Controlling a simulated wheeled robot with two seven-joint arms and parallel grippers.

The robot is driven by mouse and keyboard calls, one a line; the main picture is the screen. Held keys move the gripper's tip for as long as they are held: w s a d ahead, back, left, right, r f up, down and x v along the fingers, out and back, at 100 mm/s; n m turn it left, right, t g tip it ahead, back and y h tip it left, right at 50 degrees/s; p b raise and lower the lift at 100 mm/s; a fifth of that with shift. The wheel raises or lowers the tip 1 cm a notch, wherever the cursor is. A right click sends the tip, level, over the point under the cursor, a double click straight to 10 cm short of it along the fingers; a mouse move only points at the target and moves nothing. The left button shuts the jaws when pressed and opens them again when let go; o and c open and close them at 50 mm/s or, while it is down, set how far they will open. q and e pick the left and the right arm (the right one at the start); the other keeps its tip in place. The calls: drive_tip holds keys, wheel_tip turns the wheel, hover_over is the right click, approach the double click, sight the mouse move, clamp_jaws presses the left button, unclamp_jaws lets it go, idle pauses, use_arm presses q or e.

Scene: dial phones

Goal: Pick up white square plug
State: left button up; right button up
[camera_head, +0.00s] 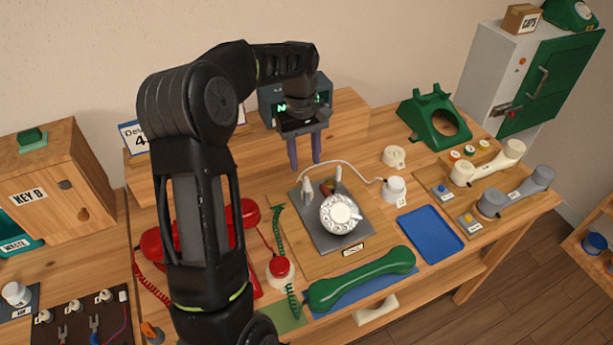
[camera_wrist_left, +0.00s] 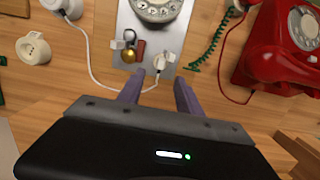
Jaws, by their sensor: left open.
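A white plug (camera_head: 308,188) stands at the back left of a grey plate that bears a white rotary dial (camera_head: 340,213). The plug also shows in the left wrist view (camera_wrist_left: 162,63), with a white cable joined to it; I cannot tell whether its body is square. A second small white piece (camera_wrist_left: 118,44) sits on the plate's other side. My left gripper (camera_head: 304,163) points down with purple fingers apart and empty. In the left wrist view the plug lies just beyond and between the fingertips (camera_wrist_left: 158,88), apart from them. My right gripper is not in view.
A gold ball (camera_wrist_left: 128,56) and a red-brown cylinder (camera_wrist_left: 140,49) are close beside the plug. The cable runs to a round white base (camera_head: 395,189). A green handset (camera_head: 360,279), a blue tray (camera_head: 430,235) and a red phone (camera_wrist_left: 282,50) stand around. A shelf (camera_head: 345,115) rises behind.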

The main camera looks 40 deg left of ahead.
use_arm(q)
drive_tip(key=shift+s+d+f, duration=0.1)
drive_tip(key=shift+f, duration=0.5)
drive_tip(key=shift+s+d+f, duration=0.1)
drive_tip(key=shift+f, duration=0.5)
drive_tip(key=f, duration=0.1)
drive_tip(key=f+p, duration=0.1)
drive_tip(key=f, duration=0.2)
drive_tip(key=shift+s+d+f+p, duration=0.2)
drive_tip(key=shift+d+f+p, duration=0.1)
drive_tip(key=shift+d+p, duration=0.1)
drive_tip(key=shift+f, duration=0.3)
clamp_jaws()
